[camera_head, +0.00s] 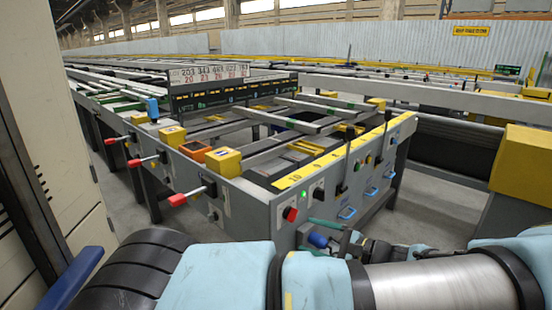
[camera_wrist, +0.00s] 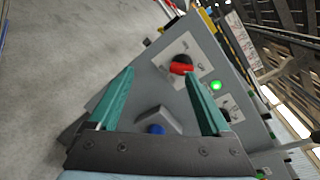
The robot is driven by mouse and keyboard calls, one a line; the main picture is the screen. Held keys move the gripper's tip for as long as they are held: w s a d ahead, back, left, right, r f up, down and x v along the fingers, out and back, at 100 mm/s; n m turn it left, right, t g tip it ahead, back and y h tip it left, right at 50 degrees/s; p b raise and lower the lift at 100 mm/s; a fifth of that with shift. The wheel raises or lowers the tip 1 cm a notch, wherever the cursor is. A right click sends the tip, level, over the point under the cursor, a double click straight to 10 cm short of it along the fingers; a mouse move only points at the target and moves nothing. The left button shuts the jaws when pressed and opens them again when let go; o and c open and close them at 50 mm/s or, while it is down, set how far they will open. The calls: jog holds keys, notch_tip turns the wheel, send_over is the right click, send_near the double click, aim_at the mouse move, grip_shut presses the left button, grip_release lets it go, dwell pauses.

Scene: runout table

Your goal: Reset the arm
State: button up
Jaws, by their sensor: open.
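My gripper (camera_wrist: 159,73) is open, with two teal fingers spread apart and nothing between their tips. It faces the grey end panel (camera_wrist: 130,85) of the runout table, with a red-handled switch (camera_wrist: 181,68) ahead between the fingers. A lit green lamp (camera_wrist: 216,85) is just right of the right finger. In the head view my gripper (camera_head: 322,228) is small at the lower middle, in front of the panel, partly hidden by my arm. I cannot tell its exact gap from the panel.
The long runout table (camera_head: 262,225) fills the middle, with yellow blocks (camera_head: 223,161), red-handled levers (camera_head: 187,196) and blue handles (camera_head: 347,213) along its edges. A beige cabinet (camera_head: 55,130) stands at left. A yellow block (camera_head: 522,165) stands at right. Bare floor (camera_head: 440,205) lies between.

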jog(key=s+a+r+n+g+h+p, duration=0.2)
jog(key=a+n+g+h, duration=0.15)
jog(key=a+g, duration=0.25)
jog(key=s+a+r+n+g+h+p, duration=0.2)
jog(key=a+n+g, duration=0.3)
jog(key=a, duration=0.2)
jog(key=s+a+r+n+t+h+p, duration=0.1)
jog(key=a+r+n+h+p, duration=0.1)
jog(key=r, duration=0.7)
jog(key=s+a+r+n+t+h+p, duration=0.1)
jog(key=a+r+n+h+p, duration=0.1)
jog(key=a+r+n+h, duration=0.3)
notch_tip(320, 180, up, 5)
jog(key=shift+s+f, duration=0.1)
jog(key=shift+s, duration=0.15)
jog(key=shift+h, duration=0.25)
jog(key=shift+c, duration=0.3)
